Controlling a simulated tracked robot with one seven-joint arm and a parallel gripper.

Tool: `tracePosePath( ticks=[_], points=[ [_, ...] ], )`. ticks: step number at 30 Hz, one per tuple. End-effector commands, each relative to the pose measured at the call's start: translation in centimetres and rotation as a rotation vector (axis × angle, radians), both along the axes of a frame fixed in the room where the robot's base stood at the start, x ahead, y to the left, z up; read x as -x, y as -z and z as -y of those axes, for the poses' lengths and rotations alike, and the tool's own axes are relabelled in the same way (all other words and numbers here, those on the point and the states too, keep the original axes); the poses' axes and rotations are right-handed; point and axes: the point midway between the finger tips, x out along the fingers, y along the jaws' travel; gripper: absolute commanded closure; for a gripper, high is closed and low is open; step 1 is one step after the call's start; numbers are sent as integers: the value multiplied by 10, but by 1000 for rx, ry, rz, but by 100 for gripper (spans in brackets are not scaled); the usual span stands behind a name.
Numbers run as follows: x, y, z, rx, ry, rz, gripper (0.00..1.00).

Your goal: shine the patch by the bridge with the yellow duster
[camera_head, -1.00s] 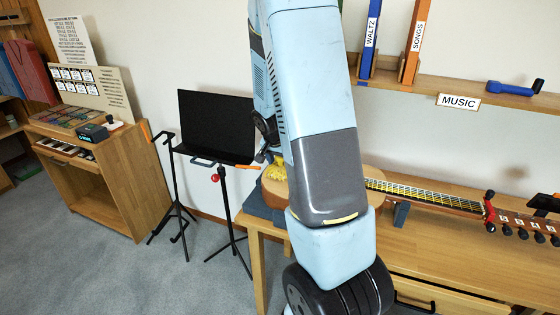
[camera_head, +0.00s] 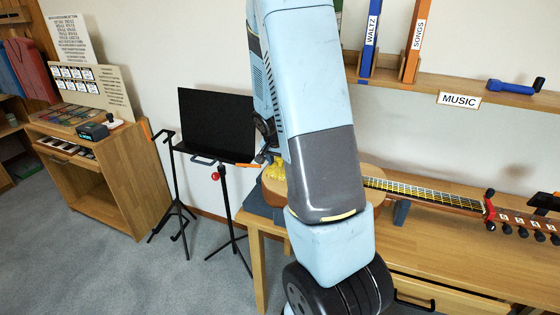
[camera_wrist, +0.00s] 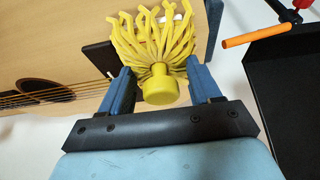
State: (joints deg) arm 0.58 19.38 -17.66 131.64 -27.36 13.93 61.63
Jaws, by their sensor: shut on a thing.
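The yellow duster (camera_wrist: 159,82) has a round handle end and a fan of thick yellow strands. My gripper (camera_wrist: 160,84) is shut on its handle in the wrist view, with a blue finger on each side. The strands lie over the guitar's pale top, beside the dark bridge (camera_wrist: 101,57). They cover part of the bridge's surroundings, and I cannot make out the patch. The guitar (camera_head: 372,174) lies on the wooden bench, its body mostly hidden by my arm in the head view. A bit of the yellow duster (camera_head: 277,172) shows left of my arm.
A black music stand (camera_head: 217,125) with an orange stick (camera_wrist: 257,33) on its edge stands close to the guitar's end. A shelf (camera_head: 440,90) with upright folders and a blue object hangs above the bench. A wooden cabinet (camera_head: 125,175) stands at left.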

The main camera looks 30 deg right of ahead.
Motion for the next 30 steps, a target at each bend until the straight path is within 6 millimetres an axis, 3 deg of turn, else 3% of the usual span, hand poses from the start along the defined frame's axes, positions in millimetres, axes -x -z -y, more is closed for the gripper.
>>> tracePosePath(
  ticks=[8,30],
  points=[
    [0,2,0,0,0,0,70],
    [-19,0,24,0,0,0,70]
  ],
)
